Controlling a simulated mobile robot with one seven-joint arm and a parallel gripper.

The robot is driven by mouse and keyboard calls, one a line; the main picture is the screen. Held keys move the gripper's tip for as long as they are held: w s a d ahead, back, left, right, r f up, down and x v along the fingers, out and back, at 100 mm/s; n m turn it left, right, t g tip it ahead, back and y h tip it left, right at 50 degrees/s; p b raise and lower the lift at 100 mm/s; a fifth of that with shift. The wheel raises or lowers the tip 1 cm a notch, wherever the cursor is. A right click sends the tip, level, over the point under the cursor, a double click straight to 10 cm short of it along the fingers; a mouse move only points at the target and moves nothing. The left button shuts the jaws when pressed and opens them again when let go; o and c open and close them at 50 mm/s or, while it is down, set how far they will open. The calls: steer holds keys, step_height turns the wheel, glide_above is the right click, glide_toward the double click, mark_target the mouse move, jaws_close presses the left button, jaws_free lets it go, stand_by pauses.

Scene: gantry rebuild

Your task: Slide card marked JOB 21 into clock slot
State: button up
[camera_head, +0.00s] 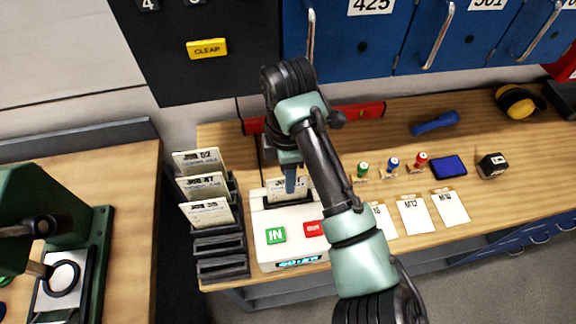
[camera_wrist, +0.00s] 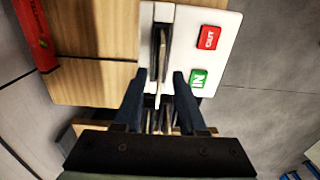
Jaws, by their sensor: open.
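The white time clock (camera_head: 262,246) stands on the wooden bench, with a green IN button (camera_head: 276,235), a red OUT button (camera_head: 313,229) and a dark slot at its back. A pale card (camera_head: 275,190) stands upright in that slot; its printed number is partly hidden and cannot be read. My gripper (camera_head: 291,184) is right over this card. In the wrist view my gripper (camera_wrist: 158,74) is open, its two fingers apart on either side of the card's thin edge (camera_wrist: 158,97). The card's lower end is hidden in the slot (camera_wrist: 164,45).
A dark stepped rack (camera_head: 221,247) left of the clock holds three cards (camera_head: 205,212); its front slots are empty. Loose cards (camera_head: 414,217), stamps (camera_head: 392,165) and a blue ink pad (camera_head: 448,167) lie to the right. A red level (camera_head: 360,112) lies behind. Blue lockers (camera_head: 350,45) stand at the back.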

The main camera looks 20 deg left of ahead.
step_height(320, 180, up, 13)
steer(key=shift+p, duration=0.35)
steer(key=shift+s+f, duration=0.1)
steer(key=shift+f, duration=0.05)
stand_by(0.7)
